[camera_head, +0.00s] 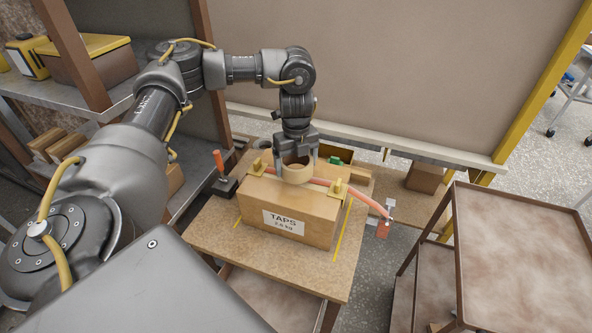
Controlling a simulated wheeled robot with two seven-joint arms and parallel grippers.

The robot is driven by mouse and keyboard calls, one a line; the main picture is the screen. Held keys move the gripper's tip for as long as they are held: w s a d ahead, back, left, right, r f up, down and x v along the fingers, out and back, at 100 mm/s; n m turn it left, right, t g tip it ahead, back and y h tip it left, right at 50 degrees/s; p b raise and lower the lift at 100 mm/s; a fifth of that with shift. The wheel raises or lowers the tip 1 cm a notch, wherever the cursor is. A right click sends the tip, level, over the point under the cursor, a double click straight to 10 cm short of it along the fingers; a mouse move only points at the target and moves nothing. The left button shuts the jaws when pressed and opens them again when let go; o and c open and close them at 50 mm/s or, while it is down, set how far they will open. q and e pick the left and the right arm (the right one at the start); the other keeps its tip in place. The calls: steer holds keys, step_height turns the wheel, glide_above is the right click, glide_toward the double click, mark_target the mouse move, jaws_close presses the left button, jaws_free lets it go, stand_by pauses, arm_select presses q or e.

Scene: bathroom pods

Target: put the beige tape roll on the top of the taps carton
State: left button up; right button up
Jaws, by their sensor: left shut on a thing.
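The taps carton (312,217) is a brown box with a white TAPS label, upright on a small wooden table. The beige tape roll (298,174) is at the carton's top, near the middle. My left gripper (296,168) comes down from above and is shut on the tape roll. I cannot tell whether the roll touches the carton's top or is held just above it. A pink strap or hose (359,195) runs along the carton top between yellow brackets, partly hidden behind the roll. My right gripper is not in view.
The wooden table (219,233) has bare room left of the carton. An orange-handled tool (219,164) stands at its left edge. A brown trolley (520,250) stands right, and a large panel (400,75) rises behind.

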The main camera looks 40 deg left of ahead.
arm_select(q)
steer(key=shift+f, duration=1.5)
steer(key=o, duration=0.9)
steer(key=shift+f, duration=0.1)
step_height(320, 180, up, 12)
steer(key=shift+r, duration=0.15)
